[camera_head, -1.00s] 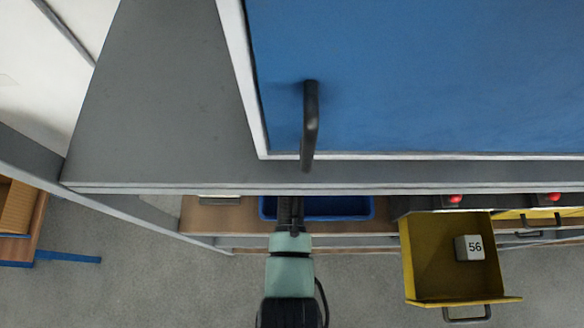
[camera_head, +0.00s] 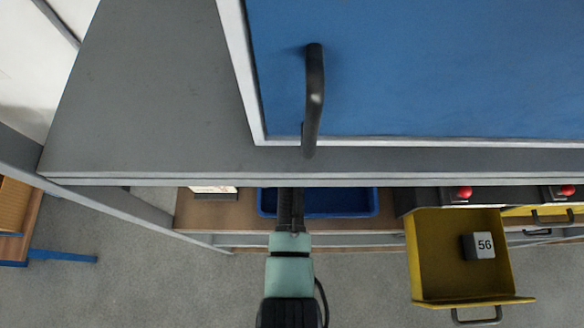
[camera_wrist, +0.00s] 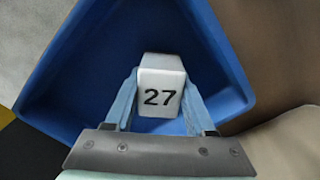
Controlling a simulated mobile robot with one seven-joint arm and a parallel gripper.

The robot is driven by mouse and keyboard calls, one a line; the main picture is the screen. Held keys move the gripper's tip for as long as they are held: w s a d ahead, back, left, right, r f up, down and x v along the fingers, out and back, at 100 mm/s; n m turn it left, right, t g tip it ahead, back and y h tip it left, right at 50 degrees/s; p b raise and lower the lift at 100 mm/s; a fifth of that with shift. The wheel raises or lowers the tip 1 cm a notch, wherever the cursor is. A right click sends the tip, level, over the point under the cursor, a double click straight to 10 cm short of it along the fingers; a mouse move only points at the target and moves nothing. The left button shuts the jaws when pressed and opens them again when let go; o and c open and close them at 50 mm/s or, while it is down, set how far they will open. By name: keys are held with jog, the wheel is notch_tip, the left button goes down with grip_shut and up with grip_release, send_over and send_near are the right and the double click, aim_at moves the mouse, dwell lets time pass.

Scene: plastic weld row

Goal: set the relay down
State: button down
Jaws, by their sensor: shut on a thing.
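The relay (camera_wrist: 160,96) is a pale block marked 27, seen in the wrist view. My gripper (camera_wrist: 160,84) is shut on it, with one light blue finger on each side. The relay is over the inside of a blue bin (camera_wrist: 62,75); I cannot tell whether it touches the bin floor. In the head view the blue bin (camera_head: 345,205) sits on a wooden surface, partly under the grey cabinet top. My gripper's dark end (camera_head: 291,210) reaches over the bin there, and the relay is hidden.
An open yellow drawer (camera_head: 428,265) at right holds a block marked 56 (camera_head: 484,246). The grey top (camera_head: 160,90) and a blue panel with a dark handle (camera_head: 314,95) overhang the bin. A small pale-topped item (camera_head: 214,192) lies left of the bin.

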jog(key=shift+f+b, duration=0.3)
jog(key=shift+f, duration=0.15)
jog(key=shift+c, duration=0.8)
grip_release()
jog(key=shift+r, duration=0.15)
